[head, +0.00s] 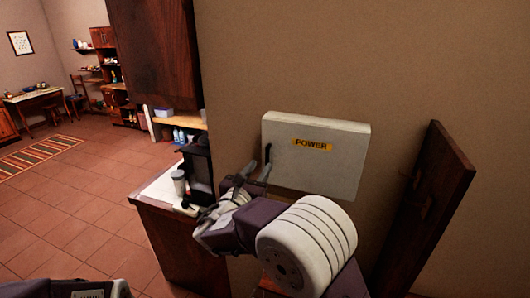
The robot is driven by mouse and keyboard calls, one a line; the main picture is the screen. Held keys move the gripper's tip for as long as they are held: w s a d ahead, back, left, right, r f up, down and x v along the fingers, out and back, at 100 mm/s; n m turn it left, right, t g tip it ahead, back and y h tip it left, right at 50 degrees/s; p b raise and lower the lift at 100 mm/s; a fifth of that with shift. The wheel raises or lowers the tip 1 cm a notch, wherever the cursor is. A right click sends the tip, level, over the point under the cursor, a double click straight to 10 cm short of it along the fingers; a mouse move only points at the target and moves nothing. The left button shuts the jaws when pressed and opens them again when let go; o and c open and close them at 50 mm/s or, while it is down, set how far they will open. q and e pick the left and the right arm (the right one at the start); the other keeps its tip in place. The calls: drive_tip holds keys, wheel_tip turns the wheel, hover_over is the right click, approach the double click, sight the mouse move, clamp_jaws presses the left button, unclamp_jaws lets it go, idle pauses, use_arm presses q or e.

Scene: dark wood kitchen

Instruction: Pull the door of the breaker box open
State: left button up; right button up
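The breaker box (330,172) is a pale grey box on the beige wall, with a yellow "POWER" label on its front door. Its door looks shut. A small dark handle (268,152) sits at the door's left edge. My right gripper (256,169) is just below and left of the handle, with its two dark fingers apart and nothing visible between them. I cannot tell whether a finger touches the handle or door. My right arm hides the area below the box. Only a part of my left arm shows at the bottom left edge; its gripper is out of view.
A counter (155,190) with a grey cup (179,182) and a black appliance (198,170) stands left of my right gripper. A dark wooden panel (425,215) stands out at the right of the box. Open tiled floor (80,205) lies to the left.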

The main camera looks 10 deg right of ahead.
sight(267, 157)
drive_tip(key=p+x, duration=0.2)
drive_tip(key=x, duration=0.3)
drive_tip(key=shift+w, duration=0.35)
drive_tip(key=shift+w+d, duration=0.2)
drive_tip(key=shift+d, duration=0.1)
drive_tip(key=shift+s, duration=0.1)
clamp_jaws()
idle(0.6)
